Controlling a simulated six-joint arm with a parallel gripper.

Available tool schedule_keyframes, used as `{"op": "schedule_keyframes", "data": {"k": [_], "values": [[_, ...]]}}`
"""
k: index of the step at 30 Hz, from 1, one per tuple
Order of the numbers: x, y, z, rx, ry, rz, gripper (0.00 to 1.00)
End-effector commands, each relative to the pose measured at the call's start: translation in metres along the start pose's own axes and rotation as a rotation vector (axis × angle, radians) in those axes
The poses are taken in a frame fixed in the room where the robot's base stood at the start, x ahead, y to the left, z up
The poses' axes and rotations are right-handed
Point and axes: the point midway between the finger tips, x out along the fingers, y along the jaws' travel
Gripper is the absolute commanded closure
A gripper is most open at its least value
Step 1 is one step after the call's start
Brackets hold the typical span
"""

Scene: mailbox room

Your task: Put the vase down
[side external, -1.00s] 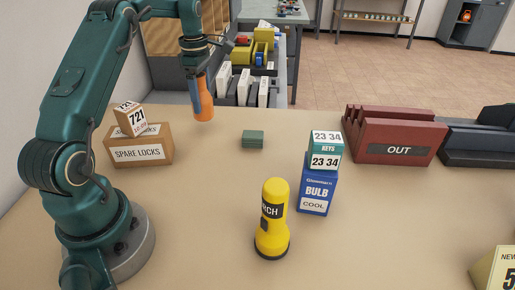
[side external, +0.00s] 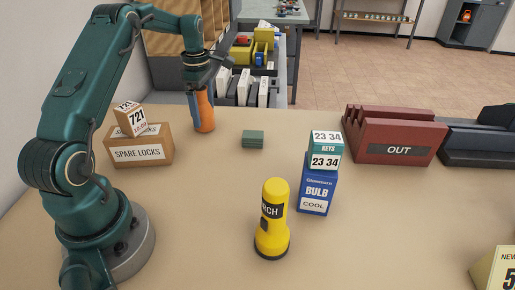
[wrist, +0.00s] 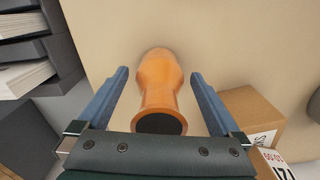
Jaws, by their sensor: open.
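The orange vase (side external: 204,112) stands upright on the table at the back left in the side view, with its base on the tabletop. In the wrist view the vase (wrist: 159,85) lies between the two blue fingers, its dark round mouth close to the palm. My gripper (side external: 198,103) is around the vase from above. In the wrist view my gripper (wrist: 160,75) is open, with a gap between each finger and the vase. The side view hides part of the vase behind a finger.
A SPARE LOCKS box (side external: 139,152) with a smaller 721 box (side external: 131,119) on it stands left of the vase. A small green block (side external: 253,139) lies to the right. A yellow torch (side external: 272,220), a blue bulb box (side external: 318,192) and a red OUT rack (side external: 398,150) stand farther off.

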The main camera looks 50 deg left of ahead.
Motion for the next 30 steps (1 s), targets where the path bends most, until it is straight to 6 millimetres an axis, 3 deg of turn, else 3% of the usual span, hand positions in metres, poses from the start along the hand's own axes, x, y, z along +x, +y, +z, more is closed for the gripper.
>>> {"op": "schedule_keyframes", "data": {"k": [12, 21, 26, 30], "values": [[-0.058, 0.001, 0.000, 0.000, 0.000, 0.005, 0.00], [-0.079, -0.001, 0.002, 0.017, 0.000, 0.005, 0.00], [-0.101, -0.013, 0.023, 0.182, 0.004, 0.044, 0.00], [-0.130, -0.041, 0.054, 0.464, 0.014, 0.108, 0.00]]}}
